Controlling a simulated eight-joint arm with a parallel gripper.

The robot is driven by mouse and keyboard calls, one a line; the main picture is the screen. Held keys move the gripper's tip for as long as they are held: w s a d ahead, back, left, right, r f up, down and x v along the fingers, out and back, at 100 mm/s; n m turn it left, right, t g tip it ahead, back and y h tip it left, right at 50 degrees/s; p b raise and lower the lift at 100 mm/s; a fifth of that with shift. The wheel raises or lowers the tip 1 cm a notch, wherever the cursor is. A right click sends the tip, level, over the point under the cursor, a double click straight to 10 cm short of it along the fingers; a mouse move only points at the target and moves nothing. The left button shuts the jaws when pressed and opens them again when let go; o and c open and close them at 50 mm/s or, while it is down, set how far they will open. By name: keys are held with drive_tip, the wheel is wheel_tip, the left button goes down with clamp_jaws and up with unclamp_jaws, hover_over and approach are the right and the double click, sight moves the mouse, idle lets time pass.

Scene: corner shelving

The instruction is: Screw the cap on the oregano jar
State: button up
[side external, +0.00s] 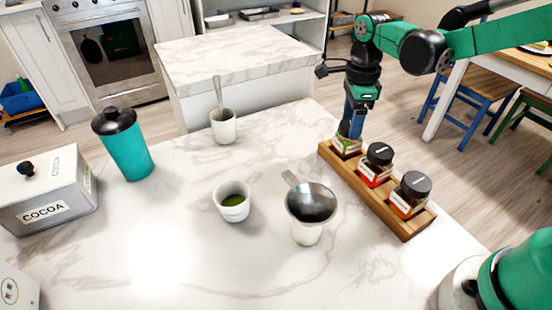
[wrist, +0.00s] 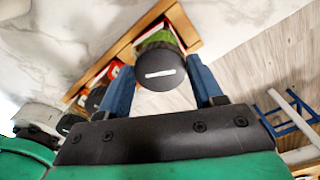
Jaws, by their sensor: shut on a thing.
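The oregano jar, taken to be the one with the green label (side external: 346,146), stands upright at the far end of a wooden rack (side external: 402,229). Its round black cap (wrist: 160,72) with a white mark shows in the wrist view, over the green-labelled jar (wrist: 158,40). My gripper (side external: 350,130) points down at this jar, its blue fingers on either side of the cap; they also show in the wrist view (wrist: 162,78). It is shut on the cap. The fingers hide the cap in the side view, and I cannot tell how far it is threaded.
Two more black-capped spice jars (side external: 376,164) (side external: 410,194) stand in the rack beside it. A strainer (side external: 311,203) rests on a white cup. A cup with green contents (side external: 233,202), a cup with a spoon (side external: 223,126), a teal shaker (side external: 124,148) and a cocoa box (side external: 45,190) stand left.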

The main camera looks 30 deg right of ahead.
drive_tip(key=shift+m, duration=1.1)
drive_tip(key=o, duration=1.4)
